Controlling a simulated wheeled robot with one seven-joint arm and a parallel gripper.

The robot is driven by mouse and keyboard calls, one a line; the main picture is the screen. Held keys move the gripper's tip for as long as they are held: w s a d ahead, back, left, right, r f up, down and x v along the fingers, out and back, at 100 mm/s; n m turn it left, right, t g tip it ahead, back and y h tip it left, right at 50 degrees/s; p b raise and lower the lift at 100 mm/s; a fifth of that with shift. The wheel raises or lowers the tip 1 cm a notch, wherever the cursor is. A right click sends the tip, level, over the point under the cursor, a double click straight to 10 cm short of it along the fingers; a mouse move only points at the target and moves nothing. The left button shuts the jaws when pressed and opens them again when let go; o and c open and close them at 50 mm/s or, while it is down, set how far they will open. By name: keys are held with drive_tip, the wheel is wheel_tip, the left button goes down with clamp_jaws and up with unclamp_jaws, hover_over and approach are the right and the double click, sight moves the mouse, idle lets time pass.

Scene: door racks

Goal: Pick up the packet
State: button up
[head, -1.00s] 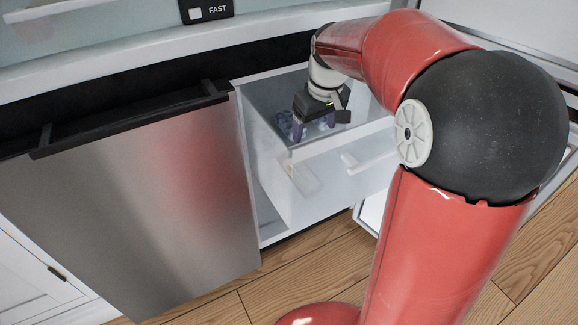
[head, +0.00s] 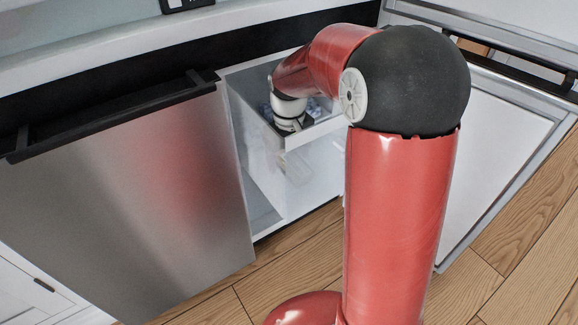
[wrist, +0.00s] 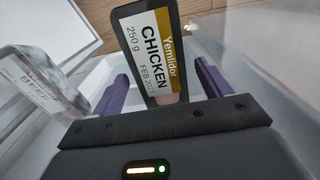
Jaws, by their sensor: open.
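A dark packet (wrist: 154,45) with a white and yellow label reading "Yemlidor CHICKEN 250 g" stands upright in the wrist view. My gripper (wrist: 162,88) is open, with one purple finger on each side of the packet's lower part. Gaps show between the packet and both fingers. In the head view my arm reaches into the white drawer (head: 312,160), and my gripper's fingers and the packet are mostly hidden there.
A second packet (wrist: 40,82), labelled beef, lies tilted at the left in the wrist view, close to the left finger. Drawer walls surround the gripper. A steel appliance front (head: 120,200) stands left of the drawer; an open door (head: 490,150) is at the right.

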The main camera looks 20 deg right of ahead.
drive_tip(key=shift+f, duration=0.85)
drive_tip(key=shift+c, duration=0.4)
drive_tip(key=c, duration=1.1)
drive_tip(key=shift+r, duration=0.15)
